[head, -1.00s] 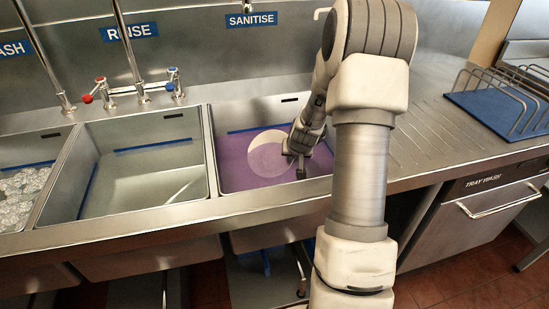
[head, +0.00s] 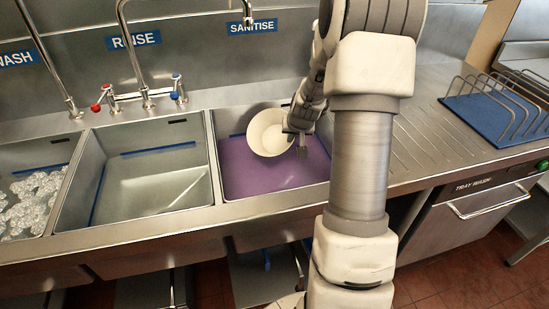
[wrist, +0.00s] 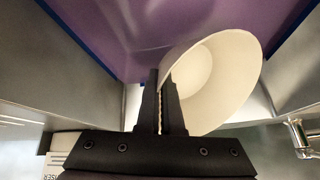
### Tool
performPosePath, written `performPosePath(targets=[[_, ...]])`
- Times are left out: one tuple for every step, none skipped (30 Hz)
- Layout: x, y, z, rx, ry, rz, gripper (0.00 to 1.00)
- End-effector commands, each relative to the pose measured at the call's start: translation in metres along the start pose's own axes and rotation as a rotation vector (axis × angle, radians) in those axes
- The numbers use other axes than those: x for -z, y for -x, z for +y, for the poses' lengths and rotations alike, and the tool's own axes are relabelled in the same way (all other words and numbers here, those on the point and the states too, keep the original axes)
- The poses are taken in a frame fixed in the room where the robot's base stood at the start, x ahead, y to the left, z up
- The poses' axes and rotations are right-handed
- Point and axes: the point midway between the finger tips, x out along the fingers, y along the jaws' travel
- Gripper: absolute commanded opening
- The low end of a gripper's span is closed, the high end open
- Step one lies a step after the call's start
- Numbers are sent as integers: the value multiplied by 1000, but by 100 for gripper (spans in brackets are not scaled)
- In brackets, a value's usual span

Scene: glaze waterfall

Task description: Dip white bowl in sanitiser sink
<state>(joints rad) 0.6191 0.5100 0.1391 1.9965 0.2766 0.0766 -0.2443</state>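The white bowl (head: 268,133) is tilted on its side above the purple liquid of the sanitiser sink (head: 228,194), with its open side facing the head camera. My gripper (head: 298,143) is shut on the bowl's rim at its right side. In the wrist view the gripper's fingers (wrist: 158,100) pinch the wall of the bowl (wrist: 225,75). The bowl looks clear of the liquid. Part of the bowl's wall is hidden behind the fingers.
The rinse sink (head: 150,183) and the wash sink with foam (head: 30,205) lie to the left. A tap (head: 125,45) rises behind the rinse sink. A ridged drainboard (head: 425,140) and a wire rack on a blue mat (head: 490,115) are at the right.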

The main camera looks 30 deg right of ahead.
Motion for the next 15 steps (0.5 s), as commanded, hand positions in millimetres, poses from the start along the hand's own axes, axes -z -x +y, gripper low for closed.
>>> performPosePath(targets=[[5, 8, -1, 0, 0, 2, 0], [7, 10, -1, 0, 0, 2, 0], [9, 13, -2, 0, 1, 2, 0], [11, 16, -2, 0, 1, 2, 0], [12, 19, -2, 0, 1, 3, 0], [15, 22, -3, 0, 1, 2, 0], [16, 25, -3, 0, 1, 2, 0], [18, 27, -4, 0, 1, 2, 0], [20, 31, -4, 0, 1, 2, 0], [22, 33, -4, 0, 1, 2, 0], [23, 36, -4, 0, 1, 3, 0], [25, 39, -5, 0, 1, 3, 0], [27, 41, -5, 0, 1, 3, 0], [28, 44, -5, 0, 1, 3, 0], [30, 47, -6, 0, 0, 2, 0]])
